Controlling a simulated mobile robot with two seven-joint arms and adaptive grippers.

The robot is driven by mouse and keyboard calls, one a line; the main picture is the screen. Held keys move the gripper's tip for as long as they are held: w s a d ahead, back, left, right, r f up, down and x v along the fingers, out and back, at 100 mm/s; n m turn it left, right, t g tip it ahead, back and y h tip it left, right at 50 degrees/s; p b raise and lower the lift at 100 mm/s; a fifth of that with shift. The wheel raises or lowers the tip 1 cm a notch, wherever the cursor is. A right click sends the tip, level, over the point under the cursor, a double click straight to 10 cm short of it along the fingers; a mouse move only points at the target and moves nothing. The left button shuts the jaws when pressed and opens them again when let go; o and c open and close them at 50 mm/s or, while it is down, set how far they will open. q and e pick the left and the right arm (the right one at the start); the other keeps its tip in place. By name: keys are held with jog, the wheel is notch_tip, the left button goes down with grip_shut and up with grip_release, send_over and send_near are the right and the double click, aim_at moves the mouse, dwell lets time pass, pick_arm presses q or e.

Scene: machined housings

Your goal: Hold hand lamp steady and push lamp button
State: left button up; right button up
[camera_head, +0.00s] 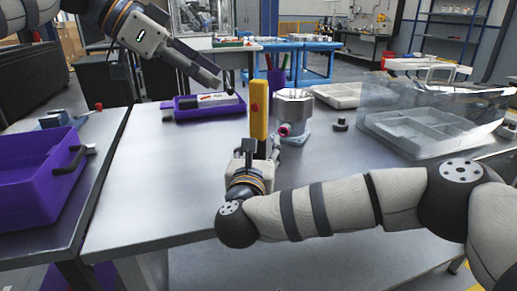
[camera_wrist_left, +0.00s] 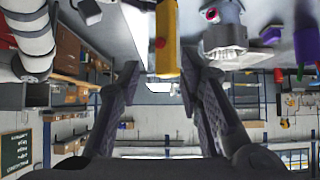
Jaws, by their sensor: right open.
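The hand lamp (camera_head: 258,112) is a tall yellow bar standing upright near the middle of the table, with a red button (camera_head: 254,107) on its side. My right gripper (camera_head: 257,153) is open at the lamp's lower part; the wrist hides the lamp's foot, and contact cannot be told. My left gripper (camera_head: 222,82) is above the table, up and left of the lamp. In the left wrist view, its two fingers (camera_wrist_left: 160,88) are spread with nothing between them. The lamp (camera_wrist_left: 167,45) and its red button (camera_wrist_left: 160,43) show beyond the fingertips.
A machined metal housing (camera_head: 293,107) with a red-ringed port stands just right of the lamp. A purple tray (camera_head: 185,113) lies behind left. A small black knob (camera_head: 340,124) and a clear-covered grey tray (camera_head: 405,135) are to the right. The table's left front (camera_head: 160,180) is clear.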

aim_at(255, 107)
jog(key=shift+w, duration=0.1)
grip_shut()
pick_arm(q)
grip_shut()
jog(key=shift+f, duration=0.1)
dwell(1.1)
jog(key=s+d+f+n+t+h, duration=0.2)
jog(key=s+d+f+n+h, duration=0.15)
jog(key=s+f+n, duration=0.4)
jog(key=w+d+m, duration=0.1)
jog(key=w+d, duration=0.2)
jog(key=w, duration=0.3)
jog(key=shift+w+f, duration=0.2)
jog(key=shift+w, duration=0.05)
dwell(1.0)
